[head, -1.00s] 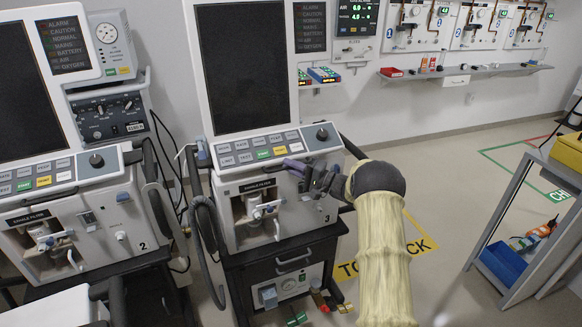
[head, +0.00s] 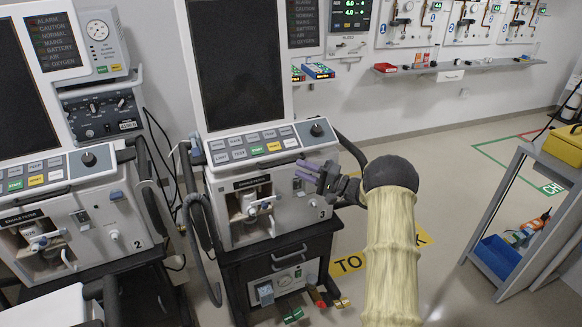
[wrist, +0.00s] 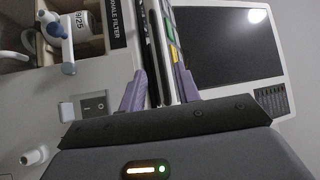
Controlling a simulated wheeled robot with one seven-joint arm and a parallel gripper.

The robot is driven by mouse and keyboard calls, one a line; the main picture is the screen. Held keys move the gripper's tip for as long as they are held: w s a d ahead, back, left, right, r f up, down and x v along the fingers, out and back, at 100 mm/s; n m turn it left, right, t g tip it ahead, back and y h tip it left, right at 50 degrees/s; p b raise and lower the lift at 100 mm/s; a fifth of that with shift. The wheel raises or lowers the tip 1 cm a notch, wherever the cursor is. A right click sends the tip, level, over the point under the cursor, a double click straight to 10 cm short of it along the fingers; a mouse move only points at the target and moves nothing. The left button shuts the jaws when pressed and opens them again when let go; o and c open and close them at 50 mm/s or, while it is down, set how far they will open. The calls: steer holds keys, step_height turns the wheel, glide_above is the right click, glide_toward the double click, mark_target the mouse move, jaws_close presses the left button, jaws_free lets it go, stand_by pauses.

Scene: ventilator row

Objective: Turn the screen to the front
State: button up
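The number 3 ventilator stands at centre in the head view. Its upright dark screen (head: 238,68) sits in a white frame above a tilted keypad panel (head: 262,143). The screen (wrist: 222,45) also shows in the wrist view, turned on its side. My gripper (head: 305,172) is in front of the ventilator, just below the panel's lower right edge. In the wrist view, the purple fingers (wrist: 160,92) are spread apart, with the panel's edge in line between them. I see no clear contact. The arm hides part of the machine's right side.
The number 2 ventilator (head: 70,215) stands close on the left. A dark curved handle (head: 352,155) is beside the panel's right end. A wall shelf (head: 460,68) holds small items. A cart with a yellow box (head: 566,146) stands at the right. Floor between is open.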

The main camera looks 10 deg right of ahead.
steer(key=v, duration=1.1)
steer(key=shift+d+b, duration=0.3)
steer(key=shift+s+f, duration=0.1)
steer(key=w+a+r+t+h, duration=0.2)
steer(key=a+r+h, duration=0.3)
steer(key=h, duration=0.7)
steer(key=s+a+f+n+g+h, duration=0.1)
steer(key=s+a+f+n+g, duration=0.2)
steer(key=s, duration=0.7)
steer(key=s+a+f+n+g+h, duration=0.1)
steer(key=s+a+g, duration=0.3)
steer(key=s, duration=0.7)
steer(key=s+a+f+n+g+h, duration=0.2)
steer(key=s+a+g, duration=0.15)
steer(key=s, duration=0.65)
step_height(320, 180, up, 13)
steer(key=p, duration=1.3)
steer(key=shift+s+g+y, duration=0.3)
steer(key=shift+g, duration=0.15)
